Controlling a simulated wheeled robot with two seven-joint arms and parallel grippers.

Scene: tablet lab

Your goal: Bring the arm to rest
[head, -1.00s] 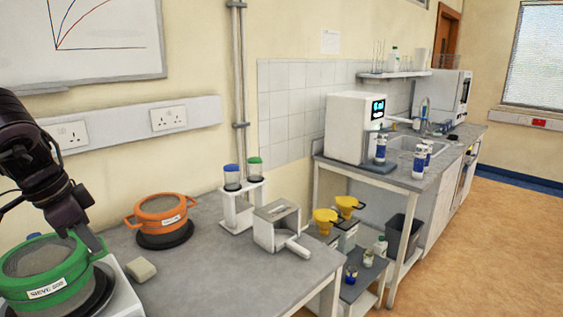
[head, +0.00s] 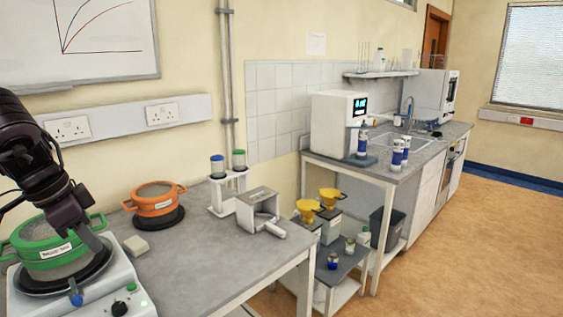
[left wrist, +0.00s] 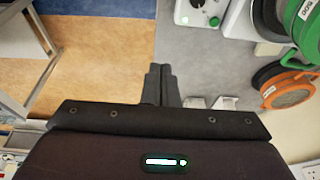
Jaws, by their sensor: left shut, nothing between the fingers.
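My left gripper (head: 92,238) shows at the left of the head view, pointing down in front of the green sieve (head: 50,262). In the left wrist view its two dark fingers (left wrist: 160,75) are together, with nothing between them. The green sieve sits on a white machine (head: 130,272) with knobs. It also shows at the top right of the left wrist view (left wrist: 303,28). The fingers look apart from it there. My right gripper is in neither view.
An orange sieve (head: 156,204) on a dark base, a pale block (head: 136,245), a rack with two capped jars (head: 228,192) and a grey metal box with a handle (head: 262,212) stand on the bench (head: 215,258). A low trolley (head: 340,275) and open floor lie to the right.

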